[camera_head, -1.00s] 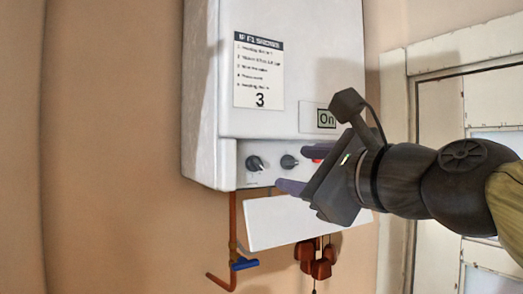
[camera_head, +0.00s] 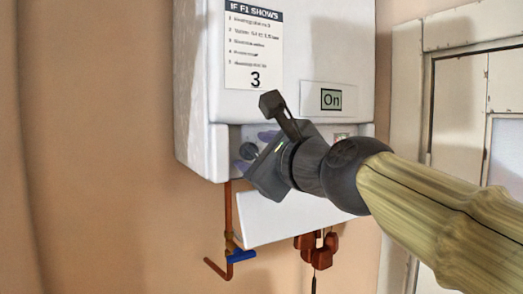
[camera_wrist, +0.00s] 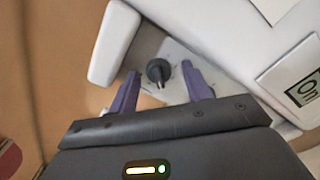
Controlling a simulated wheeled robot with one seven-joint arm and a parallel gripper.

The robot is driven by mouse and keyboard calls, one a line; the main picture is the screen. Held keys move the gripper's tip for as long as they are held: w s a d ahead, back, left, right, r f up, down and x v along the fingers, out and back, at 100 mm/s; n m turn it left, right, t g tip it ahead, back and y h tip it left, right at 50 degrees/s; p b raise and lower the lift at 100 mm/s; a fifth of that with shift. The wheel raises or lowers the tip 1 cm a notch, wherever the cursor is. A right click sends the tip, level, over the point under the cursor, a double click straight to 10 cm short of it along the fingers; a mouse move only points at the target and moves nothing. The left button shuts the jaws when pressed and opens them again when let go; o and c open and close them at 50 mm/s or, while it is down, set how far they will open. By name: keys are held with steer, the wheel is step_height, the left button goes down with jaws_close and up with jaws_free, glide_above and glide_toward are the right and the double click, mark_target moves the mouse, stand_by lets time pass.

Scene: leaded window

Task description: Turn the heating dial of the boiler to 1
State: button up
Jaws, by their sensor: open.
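The white boiler (camera_head: 300,50) hangs on the wall, and its small screen (camera_head: 331,98) reads "On". In the head view a dark dial (camera_head: 249,149) shows at the left of the control panel, partly beside my gripper's fingers. In the wrist view one dark dial (camera_wrist: 158,70) with a pointed knob lies between and just beyond the two purple fingers. My gripper (camera_head: 254,150) is open, with a finger on either side of that dial and no visible grip on it. The other dial is hidden behind my gripper in the head view. The dial's markings are too small to read.
A printed instruction sheet (camera_head: 254,45) with a large 3 is on the boiler front. A white flap (camera_head: 285,215) hangs below the panel. A copper pipe with a blue valve handle (camera_head: 241,256) and red-brown parts (camera_head: 317,245) are underneath. A window frame (camera_head: 455,100) stands right.

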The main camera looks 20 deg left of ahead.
steer(key=shift+s, duration=0.25)
steer(key=c, duration=0.8)
steer(key=shift+s+a, duration=0.1)
steer(key=shift+c, duration=0.8)
